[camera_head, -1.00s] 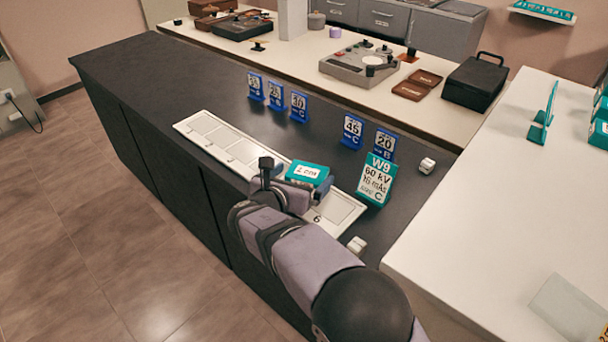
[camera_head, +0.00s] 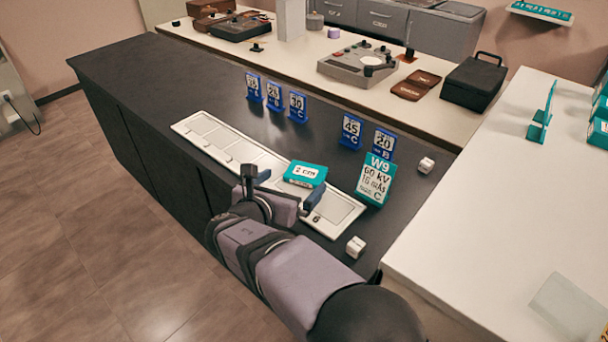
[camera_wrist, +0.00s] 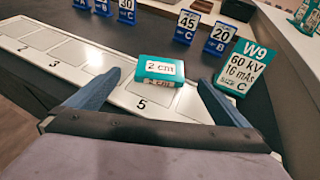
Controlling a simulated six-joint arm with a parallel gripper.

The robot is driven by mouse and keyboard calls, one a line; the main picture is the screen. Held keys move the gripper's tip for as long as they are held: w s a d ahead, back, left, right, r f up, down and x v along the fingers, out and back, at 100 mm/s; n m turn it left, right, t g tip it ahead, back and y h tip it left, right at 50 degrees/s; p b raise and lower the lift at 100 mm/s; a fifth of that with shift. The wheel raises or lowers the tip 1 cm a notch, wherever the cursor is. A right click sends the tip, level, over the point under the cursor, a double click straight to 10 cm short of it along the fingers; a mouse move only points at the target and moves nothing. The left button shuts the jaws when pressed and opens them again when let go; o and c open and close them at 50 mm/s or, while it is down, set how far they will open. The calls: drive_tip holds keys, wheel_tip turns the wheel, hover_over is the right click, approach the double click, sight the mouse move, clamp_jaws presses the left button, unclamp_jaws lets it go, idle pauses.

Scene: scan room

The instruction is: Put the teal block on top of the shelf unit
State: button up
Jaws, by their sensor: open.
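The teal block (camera_head: 305,174), marked "2 cm", lies flat on the white numbered strip (camera_head: 336,210) on the dark counter. In the wrist view the block (camera_wrist: 160,70) rests by the slot marked 5. My gripper (camera_head: 290,185) is open on the near side of the block, and in the wrist view its blue fingers (camera_wrist: 160,84) are spread wider than the block, with a gap between them and it. Nothing is held. I cannot tell for certain which piece is the shelf unit; a small wall shelf (camera_head: 541,13) bearing teal items shows at the top right.
A teal W9 card (camera_head: 375,180) stands close right of the block. Several blue number cards, one marked 45 (camera_head: 351,131), stand behind.

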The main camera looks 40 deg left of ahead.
sight(306, 171)
drive_tip(key=shift+a+r+p, duration=0.1)
drive_tip(key=shift+r+p, duration=0.25)
drive_tip(key=shift+p, duration=1.4)
drive_tip(key=shift+f+p, duration=0.15)
drive_tip(key=shift+p, duration=0.2)
drive_tip(key=shift+w+a+f, duration=0.1)
drive_tip(key=shift+w+f, duration=0.05)
drive_tip(key=shift+f, duration=0.05)
drive_tip(key=shift+d+p+x, duration=0.1)
drive_tip(key=shift+p+x, duration=0.25)
drive_tip(key=shift+x, duration=1.4)
drive_tip(key=shift+d+p+x, duration=0.15)
drive_tip(key=shift+p+x, duration=0.15)
drive_tip(key=shift+x, duration=1.4)
drive_tip(key=shift+c, duration=0.6)
drive_tip(key=c, duration=1.1)
drive_tip(key=shift+r, duration=0.1)
